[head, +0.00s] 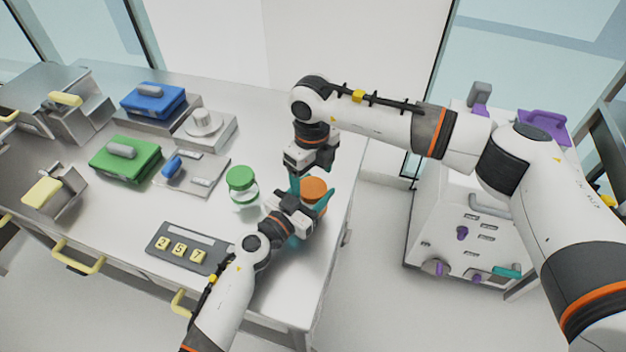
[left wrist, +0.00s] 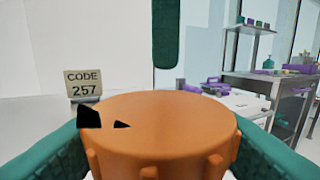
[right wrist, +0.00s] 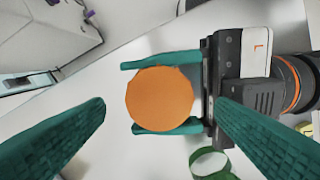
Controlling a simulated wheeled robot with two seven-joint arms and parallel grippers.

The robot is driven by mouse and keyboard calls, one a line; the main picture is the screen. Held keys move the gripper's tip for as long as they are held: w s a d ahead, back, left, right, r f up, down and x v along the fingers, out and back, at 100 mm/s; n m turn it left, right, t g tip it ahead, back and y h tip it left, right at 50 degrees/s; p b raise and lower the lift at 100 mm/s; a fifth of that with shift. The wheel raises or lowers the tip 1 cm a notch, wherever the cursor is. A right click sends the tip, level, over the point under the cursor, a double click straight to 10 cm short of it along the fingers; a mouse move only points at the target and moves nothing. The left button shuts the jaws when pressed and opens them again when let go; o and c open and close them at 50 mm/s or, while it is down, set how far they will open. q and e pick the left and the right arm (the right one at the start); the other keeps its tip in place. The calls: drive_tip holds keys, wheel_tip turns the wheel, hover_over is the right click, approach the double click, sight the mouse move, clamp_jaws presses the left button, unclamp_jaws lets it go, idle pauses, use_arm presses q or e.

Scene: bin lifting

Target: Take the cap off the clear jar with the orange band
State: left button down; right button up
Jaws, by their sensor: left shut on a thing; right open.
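The jar with the orange cap (head: 314,187) stands near the right edge of the bench. The cap also shows in the left wrist view (left wrist: 160,125) and from above in the right wrist view (right wrist: 160,98). My left gripper (head: 311,199) is shut on this jar from the side, one teal finger on each side. The cap hides most of the jar body, so the exact grip height is unclear. My right gripper (head: 305,170) is open and points down above the cap. In its wrist view the cap lies between its spread fingers, apart from both.
A jar with a green lid (head: 241,178) stands just left of the held jar. A keypad panel (head: 189,247) showing 2 5 7 lies at the front. Green (head: 125,158) and blue (head: 153,101) boxes are farther left. A code sign (left wrist: 84,83) reads 257.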

use_arm(q)
drive_tip(key=shift+c, duration=2.1)
unclamp_jaws()
